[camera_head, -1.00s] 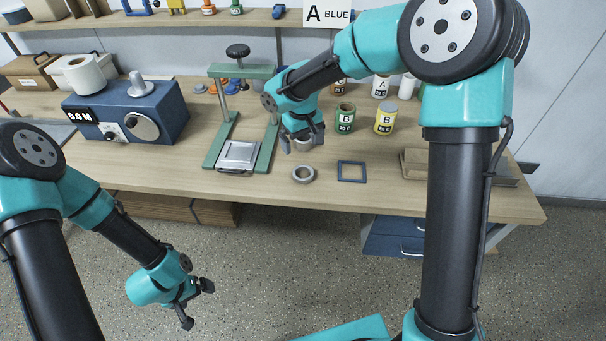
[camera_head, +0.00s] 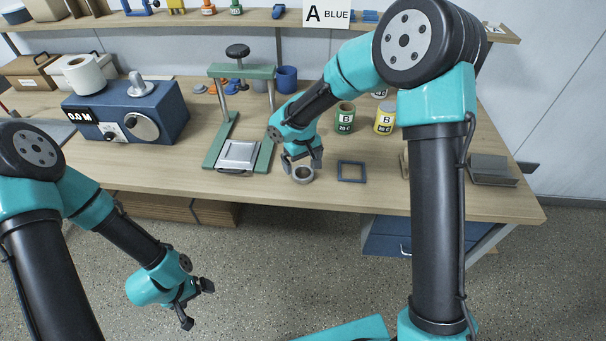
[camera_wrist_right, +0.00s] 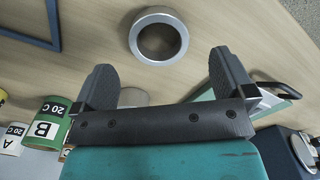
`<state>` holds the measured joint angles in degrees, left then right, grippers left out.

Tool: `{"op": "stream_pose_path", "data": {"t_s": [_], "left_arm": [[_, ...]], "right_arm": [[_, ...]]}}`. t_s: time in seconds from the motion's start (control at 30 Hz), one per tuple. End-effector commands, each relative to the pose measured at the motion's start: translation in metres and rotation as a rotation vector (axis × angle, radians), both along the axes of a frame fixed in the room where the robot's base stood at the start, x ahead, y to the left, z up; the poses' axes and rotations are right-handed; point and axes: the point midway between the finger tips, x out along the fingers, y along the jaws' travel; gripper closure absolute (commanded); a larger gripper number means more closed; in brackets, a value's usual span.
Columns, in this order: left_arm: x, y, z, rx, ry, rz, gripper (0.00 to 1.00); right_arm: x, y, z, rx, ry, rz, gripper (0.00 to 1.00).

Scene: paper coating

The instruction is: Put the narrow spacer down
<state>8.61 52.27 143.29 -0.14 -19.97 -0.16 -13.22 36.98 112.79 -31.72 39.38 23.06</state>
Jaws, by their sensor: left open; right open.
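A grey metal ring (camera_head: 303,175) lies flat on the wooden table near its front edge. It also shows in the right wrist view (camera_wrist_right: 158,37), beyond the fingertips and apart from them. My right gripper (camera_head: 302,163) is open above the table, just behind this ring, and holds nothing. In the right wrist view a second pale round piece (camera_wrist_right: 133,97) shows partly behind the gripper (camera_wrist_right: 172,75); most of it is hidden. I cannot tell which round piece is the narrow spacer. My left gripper (camera_head: 196,304) is open and empty, over the floor in front of the table.
A dark blue square frame (camera_head: 351,179) lies right of the ring. A green press (camera_head: 212,150) stands to the left. Green (camera_head: 345,117) and yellow (camera_head: 384,119) cans stand behind. A blue device (camera_head: 125,112) sits farther left.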

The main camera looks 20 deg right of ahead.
Motion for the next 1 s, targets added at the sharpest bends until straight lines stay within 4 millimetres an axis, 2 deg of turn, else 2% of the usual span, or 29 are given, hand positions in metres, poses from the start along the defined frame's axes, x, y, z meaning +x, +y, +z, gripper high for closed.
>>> {"op": "stream_pose_path", "data": {"t_s": [0.2, 0.33, 0.83, 1.0], "left_arm": [[0.0, 0.0, 0.0, 0.0, 0.0, 0.0, 0.04], [0.0, 0.0, 0.0, 0.0, 0.0, 0.0, 0.04], [0.0, 0.0, 0.0, 0.0, 0.0, 0.0, 0.04], [0.0, 0.0, 0.0, 0.0, 0.0, 0.0, 0.04]], "right_arm": [[0.0, -0.001, -0.031, -0.002, 0.005, 0.0, 0.0], [0.0, -0.001, -0.042, -0.002, 0.003, 0.001, 0.0], [0.0, 0.0, -0.044, 0.0, 0.001, 0.0, 0.0], [0.0, -0.001, -0.044, 0.0, 0.001, 0.0, 0.15]]}}
